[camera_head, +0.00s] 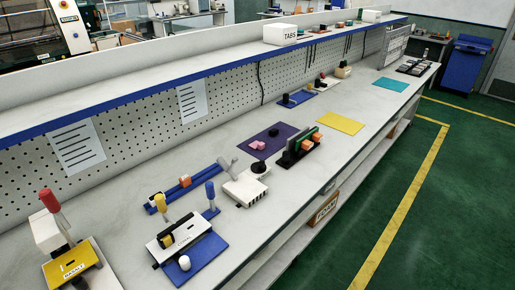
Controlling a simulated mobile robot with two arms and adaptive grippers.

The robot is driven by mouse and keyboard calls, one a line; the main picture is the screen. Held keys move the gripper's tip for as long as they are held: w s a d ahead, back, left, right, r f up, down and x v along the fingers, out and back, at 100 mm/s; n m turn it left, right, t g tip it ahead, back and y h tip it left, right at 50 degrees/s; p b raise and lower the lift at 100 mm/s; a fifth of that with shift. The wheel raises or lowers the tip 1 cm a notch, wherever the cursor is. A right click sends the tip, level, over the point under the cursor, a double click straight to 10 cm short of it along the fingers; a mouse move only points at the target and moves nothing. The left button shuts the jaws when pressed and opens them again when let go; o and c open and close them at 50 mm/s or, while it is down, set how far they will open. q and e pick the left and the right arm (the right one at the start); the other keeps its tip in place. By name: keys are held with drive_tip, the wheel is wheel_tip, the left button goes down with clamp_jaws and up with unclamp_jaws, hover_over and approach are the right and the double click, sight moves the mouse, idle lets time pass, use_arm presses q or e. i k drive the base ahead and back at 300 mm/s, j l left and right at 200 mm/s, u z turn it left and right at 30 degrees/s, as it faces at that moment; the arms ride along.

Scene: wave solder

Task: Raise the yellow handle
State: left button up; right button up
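The yellow handle (160,203) stands at the back left of a white, box-shaped fixture (176,240) with a black part on top, near the front of the bench. The handle has a thick yellow grip on a thin stem and looks roughly upright with a slight tilt. Neither of my grippers is in view, and nothing touches the handle.
A red handle (50,201) on a fixture with a yellow plate stands at left. A blue handle (210,191) stands close right of the yellow one. A blue rail (184,189) lies behind. The bench has clear space toward its front edge; a blue-edged shelf (150,93) runs above.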

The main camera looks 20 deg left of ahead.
sight(161, 204)
drive_tip(key=u, duration=1)
drive_tip(key=i+l, duration=0.1)
drive_tip(key=l, duration=0.3)
drive_tip(key=i+l+u, duration=0.1)
drive_tip(key=l, duration=0.3)
drive_tip(key=i+l, duration=0.1)
drive_tip(key=l, duration=0.3)
drive_tip(key=i+l+u, duration=0.1)
drive_tip(key=l, duration=0.3)
